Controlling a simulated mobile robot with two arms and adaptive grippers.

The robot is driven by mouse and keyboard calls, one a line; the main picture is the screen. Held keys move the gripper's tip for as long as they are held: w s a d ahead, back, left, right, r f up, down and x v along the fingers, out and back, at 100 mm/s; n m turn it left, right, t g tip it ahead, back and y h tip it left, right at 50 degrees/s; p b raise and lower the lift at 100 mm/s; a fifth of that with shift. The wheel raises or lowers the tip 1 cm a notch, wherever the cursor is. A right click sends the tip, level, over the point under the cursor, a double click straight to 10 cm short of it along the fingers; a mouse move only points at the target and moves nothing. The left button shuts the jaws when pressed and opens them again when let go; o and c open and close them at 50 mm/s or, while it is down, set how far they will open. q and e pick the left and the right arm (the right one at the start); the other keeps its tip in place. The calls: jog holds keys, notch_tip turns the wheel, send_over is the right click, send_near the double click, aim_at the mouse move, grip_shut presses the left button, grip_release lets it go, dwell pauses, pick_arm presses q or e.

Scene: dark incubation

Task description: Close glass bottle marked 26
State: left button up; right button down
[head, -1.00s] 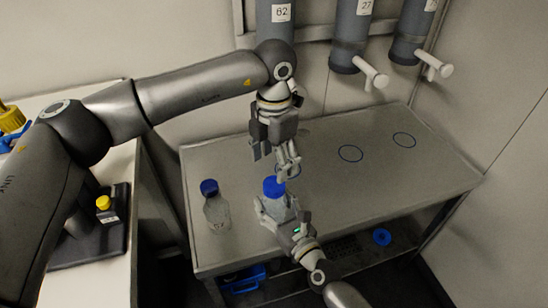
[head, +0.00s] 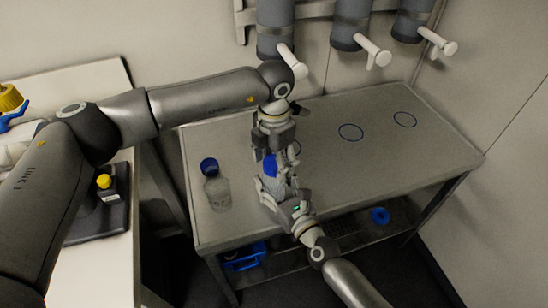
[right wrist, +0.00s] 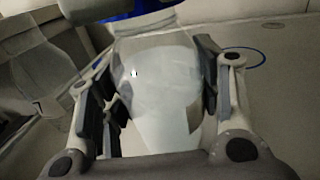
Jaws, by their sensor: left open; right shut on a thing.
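A clear glass bottle (right wrist: 155,85) with a white label stands between the fingers of my right gripper (right wrist: 152,95), which is shut on its body. In the head view my right gripper (head: 282,192) reaches it from the front of the metal table. A blue cap (head: 270,165) shows at the bottle's top, and its blue edge is at the top of the right wrist view (right wrist: 122,16). My left gripper (head: 272,150) is open, pointing down with its fingers beside the cap. Whether they touch it is unclear. The number on the held bottle cannot be read.
Another blue-capped glass bottle (head: 216,190) stands to the left on the metal table (head: 340,185). Blue circles (head: 351,132) mark free spots to the right. Grey cylinders with white taps (head: 374,51) hang behind. A lower shelf holds blue items (head: 380,216).

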pick_arm(q)
jog(key=c, duration=1.1)
jog(key=o, duration=1.2)
notch_tip(320, 180, up, 12)
jog(key=shift+r, duration=0.1)
pick_arm(e)
jog(key=shift+c, duration=1.9)
grip_release()
